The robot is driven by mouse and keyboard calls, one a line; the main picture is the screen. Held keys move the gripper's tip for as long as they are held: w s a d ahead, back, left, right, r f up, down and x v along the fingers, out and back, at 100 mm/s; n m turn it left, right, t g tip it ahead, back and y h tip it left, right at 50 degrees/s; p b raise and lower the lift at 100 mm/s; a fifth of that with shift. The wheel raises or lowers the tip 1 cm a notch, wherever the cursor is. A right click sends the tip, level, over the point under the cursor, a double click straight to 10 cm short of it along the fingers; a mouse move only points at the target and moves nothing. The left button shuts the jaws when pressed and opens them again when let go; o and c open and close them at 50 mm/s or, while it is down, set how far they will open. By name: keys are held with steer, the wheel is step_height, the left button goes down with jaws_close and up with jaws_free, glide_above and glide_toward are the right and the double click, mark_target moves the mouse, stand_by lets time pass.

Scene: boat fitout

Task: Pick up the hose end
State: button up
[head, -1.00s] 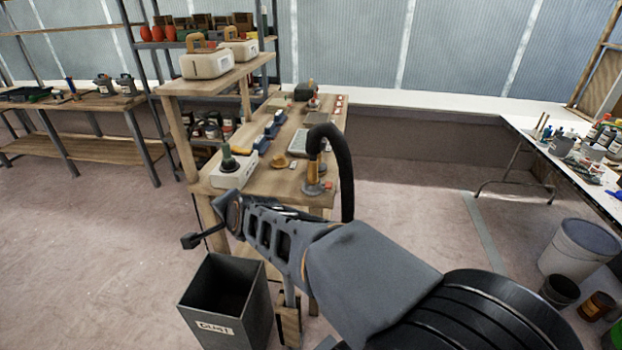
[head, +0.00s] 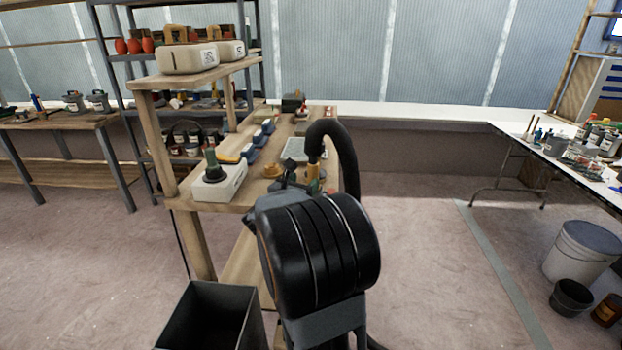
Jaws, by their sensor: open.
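The black hose (head: 348,165) arches up over the right side of the wooden bench (head: 232,208) and hangs down past its right edge. Its hose end (head: 313,177), with a brass-coloured fitting, points down at the bench top; its lower part is hidden behind my arm. My gripper (head: 288,181) shows as a small dark shape just left of the hose end, mostly covered by my arm's black joint. It is open and appears empty. I cannot tell how far it is from the fitting.
On the bench, a white box (head: 219,182) with a dark knob and blue items (head: 256,141) stand left of the hose. A raised shelf (head: 188,76) carries white containers. A dark bin (head: 212,318) stands below. The floor to the right is clear up to a white bucket (head: 581,251).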

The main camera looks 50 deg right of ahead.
mark_target(316, 168)
steer(key=shift+p+x, duration=0.5)
steer(key=shift+x, duration=4)
steer(key=shift+w, duration=0.15)
steer(key=shift+c, duration=0.3)
steer(key=c, duration=1)
